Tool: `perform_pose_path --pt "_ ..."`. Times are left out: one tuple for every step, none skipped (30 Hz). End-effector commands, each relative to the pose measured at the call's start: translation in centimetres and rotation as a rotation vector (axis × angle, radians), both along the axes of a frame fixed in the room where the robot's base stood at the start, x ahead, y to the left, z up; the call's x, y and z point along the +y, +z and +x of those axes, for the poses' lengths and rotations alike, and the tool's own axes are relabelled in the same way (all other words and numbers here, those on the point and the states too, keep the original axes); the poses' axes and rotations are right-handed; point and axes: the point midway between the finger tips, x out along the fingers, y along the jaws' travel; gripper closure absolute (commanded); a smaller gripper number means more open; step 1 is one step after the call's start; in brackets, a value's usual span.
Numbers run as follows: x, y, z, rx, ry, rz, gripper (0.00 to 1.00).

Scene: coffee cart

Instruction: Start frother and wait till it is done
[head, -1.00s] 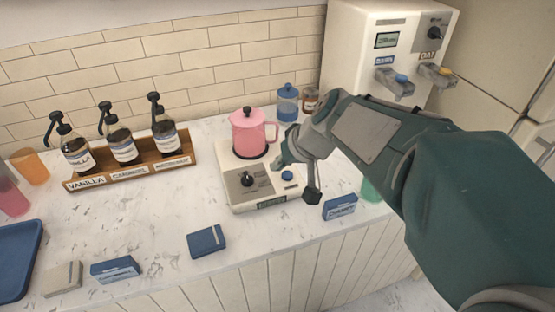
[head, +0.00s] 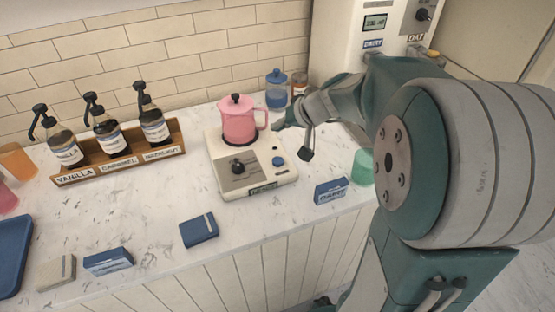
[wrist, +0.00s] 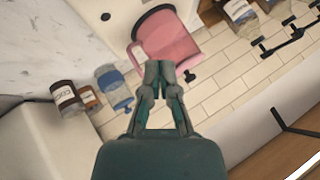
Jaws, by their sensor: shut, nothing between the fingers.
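The frother has a cream base (head: 222,177) with a black knob, a blue button (head: 278,161) and a small display on its front edge (head: 262,188); the display text is too small to read. A pink lidded pitcher (head: 239,121) stands upright on its round plate. It also shows in the wrist view (wrist: 168,38). My gripper (head: 283,126) is at the right of the pitcher, behind the blue button and apart from it. In the wrist view its fingers (wrist: 160,68) are closed together, empty, overlapping the pitcher's image.
A syrup rack (head: 75,177) with pump bottles stands at left. A blue canister (head: 277,93) stands behind my gripper, the white milk dispenser (head: 341,40) at back right. A blue box (head: 330,190) and green cup (head: 362,168) are right of the frother.

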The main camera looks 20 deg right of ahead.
Motion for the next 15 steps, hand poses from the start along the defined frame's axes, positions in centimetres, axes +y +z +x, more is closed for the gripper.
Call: perform_pose_path --pt "0.0 -0.3 0.0 0.003 0.0 0.001 1.0" --pt "0.0 -0.5 0.0 0.003 -0.001 0.003 1.0" --pt "0.0 -0.8 0.0 0.004 0.0 0.003 1.0" --pt "0.0 -1.1 0.0 0.003 0.001 0.002 1.0" --pt "0.0 -1.4 0.0 0.004 -0.001 0.002 1.0" --pt "0.0 -1.9 0.0 0.003 -0.001 0.003 1.0" --pt "0.0 -2.3 0.0 0.004 0.0 0.003 1.0" --pt "0.0 -2.7 -0.1 0.005 -0.001 0.002 1.0" --pt "0.0 -3.2 -0.1 0.006 -0.001 0.003 1.0" --pt "0.0 -3.6 -0.1 0.005 -0.001 0.002 1.0" --pt "0.0 -4.0 0.0 0.004 -0.001 0.002 1.0" --pt "0.0 -4.5 0.0 0.004 0.0 0.003 1.0" --pt "0.0 -4.9 0.0 0.005 0.0 0.003 1.0" --pt "0.0 -5.3 0.0 0.005 0.0 0.003 1.0" --pt "0.0 -5.8 -0.1 0.005 -0.001 0.002 1.0"
